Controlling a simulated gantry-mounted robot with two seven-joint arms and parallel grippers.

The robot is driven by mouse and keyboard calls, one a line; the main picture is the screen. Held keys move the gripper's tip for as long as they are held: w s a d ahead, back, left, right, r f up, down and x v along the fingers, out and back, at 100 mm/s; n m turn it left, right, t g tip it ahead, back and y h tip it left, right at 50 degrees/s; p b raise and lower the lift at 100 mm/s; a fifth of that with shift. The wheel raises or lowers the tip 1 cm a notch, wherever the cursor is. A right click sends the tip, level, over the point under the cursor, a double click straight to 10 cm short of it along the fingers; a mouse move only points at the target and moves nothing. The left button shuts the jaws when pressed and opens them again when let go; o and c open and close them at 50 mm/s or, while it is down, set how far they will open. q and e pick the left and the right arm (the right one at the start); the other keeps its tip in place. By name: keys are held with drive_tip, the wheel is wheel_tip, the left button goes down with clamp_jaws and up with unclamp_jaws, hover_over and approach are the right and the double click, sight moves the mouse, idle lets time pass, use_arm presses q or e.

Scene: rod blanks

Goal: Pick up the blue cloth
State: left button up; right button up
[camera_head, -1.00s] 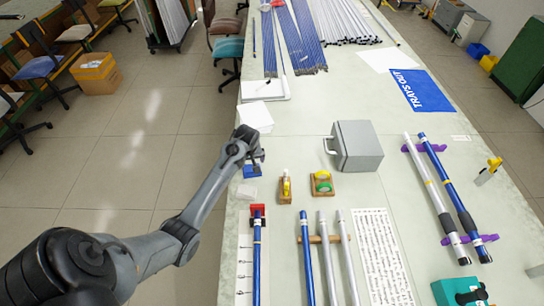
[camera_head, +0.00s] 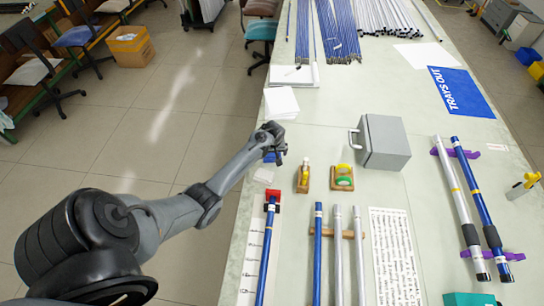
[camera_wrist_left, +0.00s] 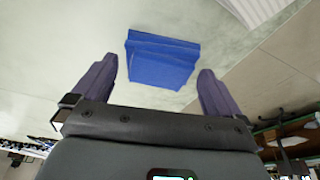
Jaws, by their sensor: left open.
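The blue cloth (camera_wrist_left: 160,60) is a folded, layered pad lying flat on the pale table in the left wrist view. In the head view only a small blue patch of it (camera_head: 269,158) shows beside my left gripper (camera_head: 281,158), which hides the rest. My left gripper (camera_wrist_left: 157,68) is open in the wrist view, with one finger on each side of the cloth and clear floor of table between. Nothing is held. I cannot tell how high the fingertips are above the table. My right gripper is not in view.
A grey metal box (camera_head: 383,142) is to the right, white paper (camera_head: 281,102) behind. Rods (camera_head: 318,250) lie in front. The table's left edge is near.

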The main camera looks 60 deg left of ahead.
sight(274, 155)
use_arm(q)
drive_tip(key=shift+a+f, duration=0.15)
drive_tip(key=shift+f, duration=0.55)
drive_tip(key=c, duration=0.7)
drive_tip(key=shift+w+r, duration=0.1)
drive_tip(key=shift+r, duration=0.05)
drive_tip(key=shift+r, duration=0.5)
drive_tip(key=v, duration=0.2)
drive_tip(key=p+v, duration=0.1)
drive_tip(key=shift+w+d+r, duration=0.25)
drive_tip(key=shift+r, duration=0.1)
drive_tip(key=d+r, duration=0.2)
drive_tip(key=d, duration=0.1)
drive_tip(key=d+r, duration=0.2)
drive_tip(key=d, duration=0.2)
drive_tip(key=w+d+r, duration=0.1)
drive_tip(key=d+r, duration=0.1)
drive_tip(key=d, duration=0.1)
drive_tip(key=shift+d, duration=0.2)
